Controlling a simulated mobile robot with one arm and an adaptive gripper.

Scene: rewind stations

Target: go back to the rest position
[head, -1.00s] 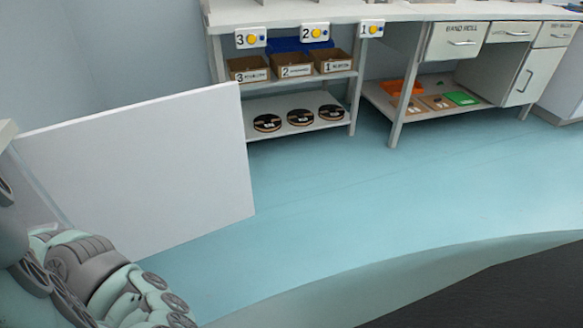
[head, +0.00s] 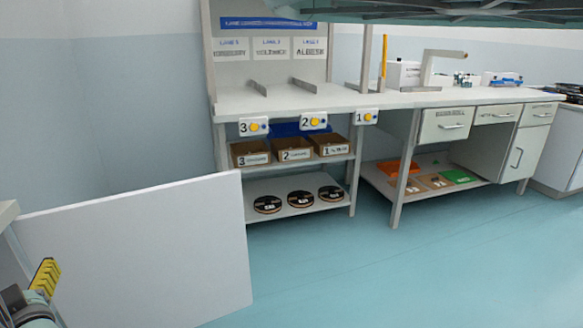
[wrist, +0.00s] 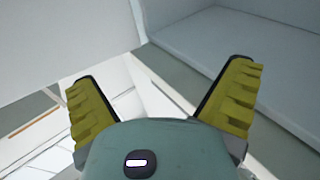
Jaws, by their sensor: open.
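My gripper (wrist: 165,105) is open and empty in the wrist view, its two yellow ribbed fingers spread wide apart. Nothing lies between the fingers. In the head view only a yellow finger (head: 45,278) and a bit of grey arm show at the lower left edge, left of and in front of a white panel (head: 135,250). The rest of the gripper is cut off by the picture edge there.
A workbench (head: 300,101) stands at the back with numbered boxes, such as box 2 (head: 295,155), and several dark reels (head: 300,199) on shelves below. An orange tray (head: 398,168) and a green tray (head: 459,177) lie lower right. The blue-green floor (head: 400,270) is clear.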

